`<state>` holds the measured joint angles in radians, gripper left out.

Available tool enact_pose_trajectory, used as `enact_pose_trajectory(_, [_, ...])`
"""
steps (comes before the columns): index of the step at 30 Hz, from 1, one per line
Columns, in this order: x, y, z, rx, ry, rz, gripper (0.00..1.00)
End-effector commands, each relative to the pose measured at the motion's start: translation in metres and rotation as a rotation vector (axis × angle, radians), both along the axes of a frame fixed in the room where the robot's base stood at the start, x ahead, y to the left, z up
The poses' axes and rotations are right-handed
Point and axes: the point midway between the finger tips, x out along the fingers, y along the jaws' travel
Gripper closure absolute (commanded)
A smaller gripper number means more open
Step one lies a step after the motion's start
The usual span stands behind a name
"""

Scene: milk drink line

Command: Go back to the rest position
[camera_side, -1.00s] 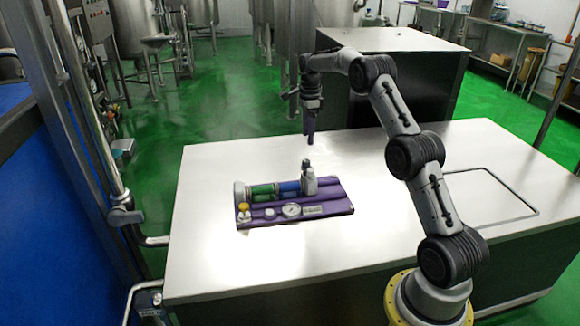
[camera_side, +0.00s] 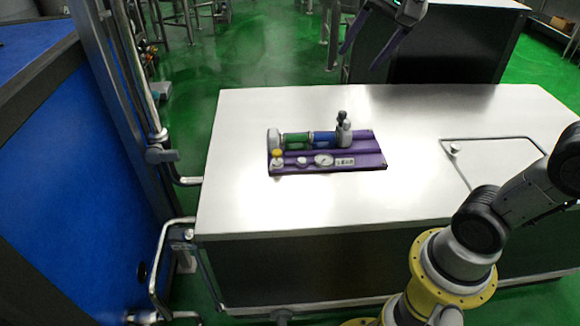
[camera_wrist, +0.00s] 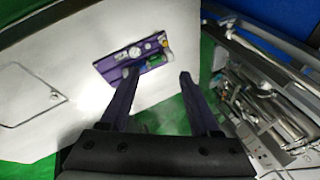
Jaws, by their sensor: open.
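My gripper (camera_side: 358,60) is at the top edge of the side view, high above the far side of the table and apart from it. Its two purple fingers are spread with nothing between them. In the wrist view the open fingers (camera_wrist: 158,74) point toward the table, and the left one overlaps the purple tray (camera_wrist: 104,66) in the picture. In the side view the purple tray (camera_side: 372,160) lies flat on the table. A row with a green cylinder (camera_side: 297,140), a blue cylinder (camera_side: 322,138) and an upright grey fitting (camera_side: 344,132) lies along its back.
A round gauge (camera_side: 323,160) and a yellow-topped part (camera_side: 277,155) are at the tray's front. The white table (camera_side: 430,115) is clear around it. A square outlined panel (camera_side: 490,158) with a small knob is at right. Metal rails (camera_side: 150,130) stand at left.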

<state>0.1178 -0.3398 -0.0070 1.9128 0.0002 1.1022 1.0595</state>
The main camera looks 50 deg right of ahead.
Motion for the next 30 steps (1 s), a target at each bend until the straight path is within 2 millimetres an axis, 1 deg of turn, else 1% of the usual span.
enact_pose_trajectory(1, [-0.021, 0.009, -0.006, -0.033, -0.014, 0.085, 0.37])
enact_pose_trajectory(4, [-0.056, 0.022, -0.024, -0.11, -0.03, 0.263, 0.37])
enact_pose_trajectory(6, [-0.078, 0.028, -0.04, -0.168, -0.038, 0.389, 0.37])
enact_pose_trajectory(8, [-0.095, 0.032, -0.057, -0.221, -0.039, 0.502, 0.37])
enact_pose_trajectory(9, [-0.105, 0.034, -0.069, -0.257, -0.038, 0.575, 0.37])
enact_pose_trajectory(12, [-0.123, 0.035, -0.096, -0.334, -0.019, 0.735, 0.37])
enact_pose_trajectory(15, [-0.13, 0.035, -0.117, -0.39, 0.016, 0.868, 0.37])
enact_pose_trajectory(17, [-0.131, 0.035, -0.122, -0.422, 0.024, 0.932, 0.37])
enact_pose_trajectory(22, [-0.128, 0.034, -0.12, -0.49, 0.012, 1.041, 0.37])
enact_pose_trajectory(30, [-0.127, 0.034, -0.12, -0.498, 0.012, 1.056, 0.37])
